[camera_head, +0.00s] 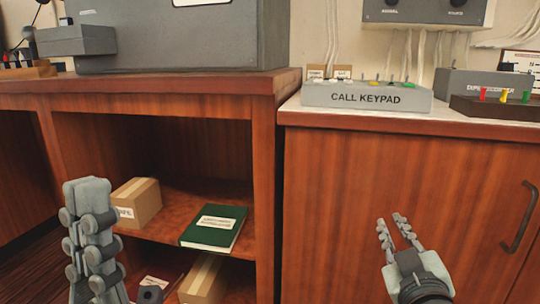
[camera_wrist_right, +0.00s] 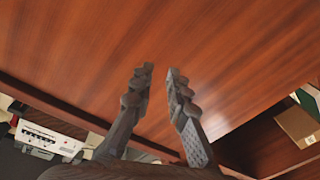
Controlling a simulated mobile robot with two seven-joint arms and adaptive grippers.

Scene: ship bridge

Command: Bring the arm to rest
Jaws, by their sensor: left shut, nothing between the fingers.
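My left gripper (camera_head: 88,190) stands upright at the lower left of the head view, its fingers closed together and empty. It is in front of the open shelf unit. My right gripper (camera_head: 392,222) is at the lower right of the head view, in front of the wooden cabinet door (camera_head: 335,190). Its two fingers are a little apart with nothing between them. In the right wrist view its fingertips (camera_wrist_right: 159,75) show a narrow gap against plain brown wood. I see no contact with the door.
A call keypad (camera_head: 367,97) sits on the right counter, beside a grey box (camera_head: 485,82). A dark door handle (camera_head: 519,217) is right of my right gripper. The shelf (camera_head: 178,207) holds a cardboard box (camera_head: 138,202) and a green book (camera_head: 213,228).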

